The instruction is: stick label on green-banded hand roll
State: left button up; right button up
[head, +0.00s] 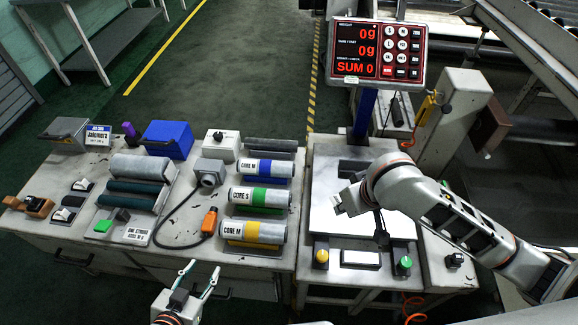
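The green-banded hand roll (260,197), marked "CORE S", lies in the middle of three banded rolls on the left bench, between a blue-banded roll (263,169) and a yellow-banded roll (252,232). My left gripper (201,268) is at the bottom, its two thin fingers spread apart with nothing between them, nearer the camera than the rolls. My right gripper (352,200) is over the scale's metal plate (325,215), right of the green-banded roll and apart from it. Its fingers are too unclear to tell their state. I cannot make out a loose label for certain.
A scale display (377,52) reading 0g stands behind the plate. A white panel (360,259) sits between yellow and green buttons. An orange-handled tool (209,222) with a cable lies left of the rolls. Grey and dark green rollers (140,168) and a blue box (168,140) are farther left.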

jog(key=w+a+f+n+g+y, duration=0.1)
jog(key=w+a+n+y, duration=0.3)
jog(key=a+n, duration=0.55)
jog(key=r+n+g, duration=0.1)
jog(key=n+g, duration=0.1)
jog(key=n, duration=0.1)
send_over(281, 194)
jog(key=d, duration=0.1)
jog(key=shift+s+d+f+h+b, duration=0.15)
jog(key=shift+f+h+b, duration=0.25)
jog(key=shift+f+b, duration=1.7)
jog(key=f+b, duration=0.1)
jog(key=b, duration=0.2)
jog(key=shift+f, duration=0.1)
jog(key=shift+f+b, duration=0.4)
jog(key=shift+f, duration=0.65)
pick_arm(q)
notch_tip(281, 194, down, 8)
jog(key=shift+w+d, duration=0.15)
pick_arm(e)
jog(key=shift+f, duration=0.15)
pick_arm(q)
jog(key=shift+f, duration=0.25)
jog(key=shift+r, duration=0.1)
pick_arm(e)
jog(key=shift+f, duration=0.5)
